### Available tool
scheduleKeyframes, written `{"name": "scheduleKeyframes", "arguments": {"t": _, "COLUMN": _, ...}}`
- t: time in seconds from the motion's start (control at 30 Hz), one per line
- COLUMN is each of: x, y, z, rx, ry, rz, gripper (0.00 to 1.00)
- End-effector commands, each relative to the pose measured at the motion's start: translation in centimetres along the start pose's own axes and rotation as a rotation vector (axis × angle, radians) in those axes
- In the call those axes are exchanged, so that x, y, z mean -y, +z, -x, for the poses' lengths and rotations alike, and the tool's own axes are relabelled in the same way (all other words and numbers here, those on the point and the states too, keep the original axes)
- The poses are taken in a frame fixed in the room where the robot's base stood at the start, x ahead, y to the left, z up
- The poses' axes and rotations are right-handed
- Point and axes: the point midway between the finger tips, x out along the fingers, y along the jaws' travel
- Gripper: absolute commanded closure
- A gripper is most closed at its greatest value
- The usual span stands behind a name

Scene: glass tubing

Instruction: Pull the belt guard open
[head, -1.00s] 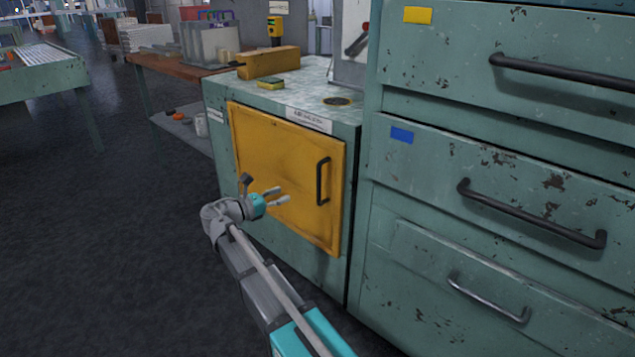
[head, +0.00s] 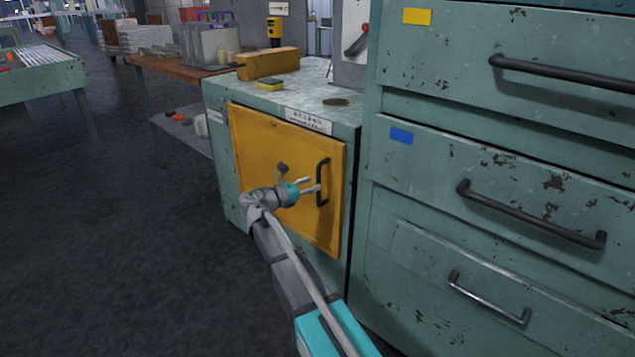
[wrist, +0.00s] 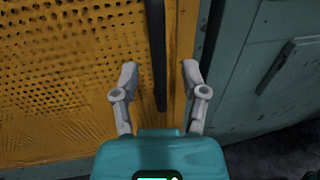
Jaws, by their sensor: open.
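The belt guard (head: 262,150) is a yellow panel on the front of a green cabinet, and it looks shut. Its black vertical handle (head: 322,183) is near the panel's right edge. My gripper (head: 314,187) is in front of the handle in the head view. In the wrist view my gripper (wrist: 158,75) is open, with one finger on each side of the dark handle bar (wrist: 157,50). The guard's perforated yellow face (wrist: 70,75) fills the left of that view. Whether the fingers touch the bar cannot be told.
A green drawer cabinet (head: 480,140) with black handles stands close on the right. A yellow block (head: 268,63) and a small sponge-like item (head: 270,85) lie on the cabinet top (head: 310,85). The dark floor (head: 110,230) is clear on the left.

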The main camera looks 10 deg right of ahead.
Motion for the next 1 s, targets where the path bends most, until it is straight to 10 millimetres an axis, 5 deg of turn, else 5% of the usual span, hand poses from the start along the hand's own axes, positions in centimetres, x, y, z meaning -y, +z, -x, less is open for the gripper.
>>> {"name": "scheduleKeyframes", "arguments": {"t": 0.3, "x": -0.1, "y": 0.0, "z": -2.9, "rx": 0.000, "ry": 0.001, "rz": 0.000, "gripper": 0.43}}
{"name": "scheduleKeyframes", "arguments": {"t": 0.7, "x": 0.0, "y": 0.0, "z": -3.2, "rx": 0.000, "ry": 0.001, "rz": 0.000, "gripper": 0.45}}
{"name": "scheduleKeyframes", "arguments": {"t": 1.0, "x": 0.0, "y": 0.0, "z": -3.2, "rx": 0.000, "ry": 0.001, "rz": 0.000, "gripper": 1.00}}
